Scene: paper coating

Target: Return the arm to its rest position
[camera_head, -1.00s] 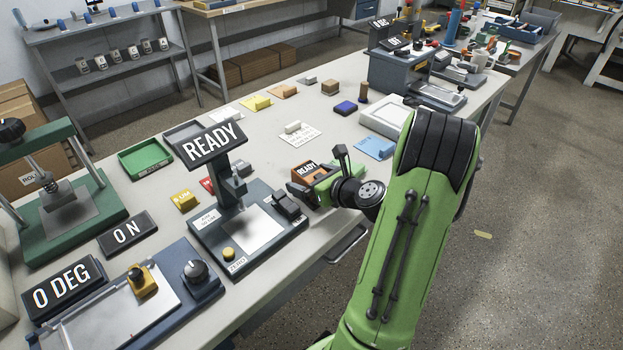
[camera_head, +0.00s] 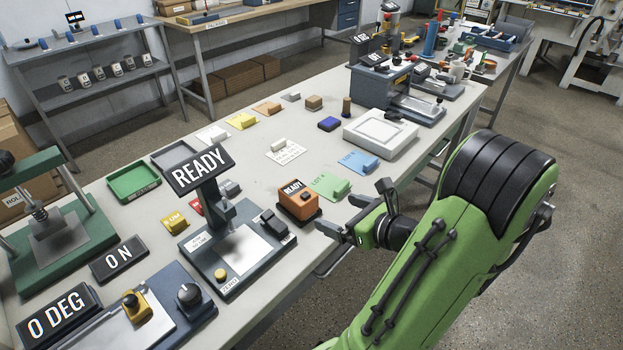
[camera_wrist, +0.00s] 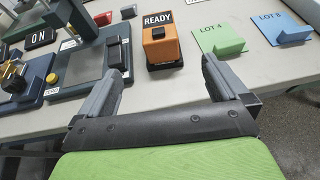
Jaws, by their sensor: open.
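My gripper (camera_head: 338,222) is at the front edge of the workbench (camera_head: 110,205), beside the orange device marked READY (camera_head: 298,202). It is open and empty. In the wrist view my gripper (camera_wrist: 163,75) shows its two grey fingers spread wide, with bare bench and the orange READY device (camera_wrist: 161,48) beyond the gap between them. My green arm comes in from the bottom right of the head view, over the floor.
The green LOT 4 piece (camera_head: 330,187) and the blue LOT piece (camera_head: 360,162) lie just beyond my gripper. The stand with the READY sign (camera_head: 198,168) is to the left. Open floor (camera_head: 555,230) lies to the right of the bench.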

